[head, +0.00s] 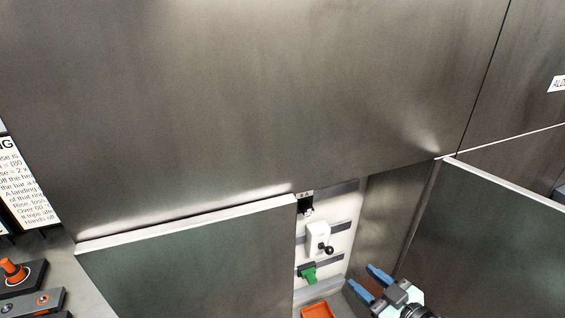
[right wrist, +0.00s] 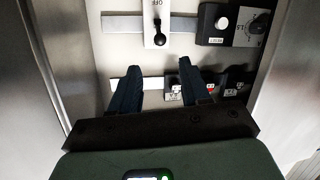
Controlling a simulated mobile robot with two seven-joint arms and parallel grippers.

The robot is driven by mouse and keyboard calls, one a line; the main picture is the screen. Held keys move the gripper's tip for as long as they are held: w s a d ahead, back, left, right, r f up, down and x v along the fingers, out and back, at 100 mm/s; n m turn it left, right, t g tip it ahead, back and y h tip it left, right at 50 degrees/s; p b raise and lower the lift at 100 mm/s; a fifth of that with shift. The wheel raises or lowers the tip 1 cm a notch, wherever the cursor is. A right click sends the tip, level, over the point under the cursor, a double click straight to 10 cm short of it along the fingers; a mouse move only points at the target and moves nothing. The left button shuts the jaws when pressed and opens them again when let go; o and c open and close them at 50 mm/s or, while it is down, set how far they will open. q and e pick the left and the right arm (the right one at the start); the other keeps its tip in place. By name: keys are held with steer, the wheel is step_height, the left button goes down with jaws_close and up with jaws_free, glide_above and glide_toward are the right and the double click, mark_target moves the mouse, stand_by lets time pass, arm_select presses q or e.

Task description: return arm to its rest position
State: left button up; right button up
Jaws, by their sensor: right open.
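My right gripper (head: 364,277) is at the lower right of the opening in the head view. Its two blue fingers are spread, with nothing between them. In the right wrist view the dark blue fingers (right wrist: 161,68) point towards a pale panel (right wrist: 118,52), apart from each other and empty. A white switch with a black knob (head: 318,236) is on that panel, left of and above the gripper. It also shows in the right wrist view (right wrist: 156,18), marked OFF, beyond the fingertips. My left gripper is not in view.
The opening lies between a left metal door (head: 190,265) and a right metal door (head: 495,250), below a large metal front (head: 250,100). A green device (head: 307,272) and an orange bin (head: 318,311) are inside. A black unit with a white button (right wrist: 214,24) is near the switch.

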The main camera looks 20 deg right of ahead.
steer(key=w+a+f+m+g, duration=0.1)
steer(key=a+f+m+g, duration=0.15)
steer(key=f, duration=0.95)
steer(key=a+f+m+g, duration=0.2)
steer(key=f+m+g, duration=0.15)
steer(key=f, duration=0.95)
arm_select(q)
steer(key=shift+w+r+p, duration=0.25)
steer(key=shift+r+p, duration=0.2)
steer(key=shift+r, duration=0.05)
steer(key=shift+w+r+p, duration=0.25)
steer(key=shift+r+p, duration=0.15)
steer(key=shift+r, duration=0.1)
arm_select(e)
steer(key=s+a+f+m+g, duration=0.1)
steer(key=s+a+f+g, duration=0.3)
steer(key=s+f, duration=0.5)
steer(key=s+a+f+m+g, duration=0.1)
steer(key=s+a+f+g, duration=0.4)
steer(key=s+f, duration=0.5)
steer(key=a, duration=0.2)
steer(key=shift+s+a+m+g, duration=0.3)
steer(key=shift+a+m, duration=0.05)
steer(key=shift+m, duration=0.05)
steer(key=shift+d+r, duration=0.1)
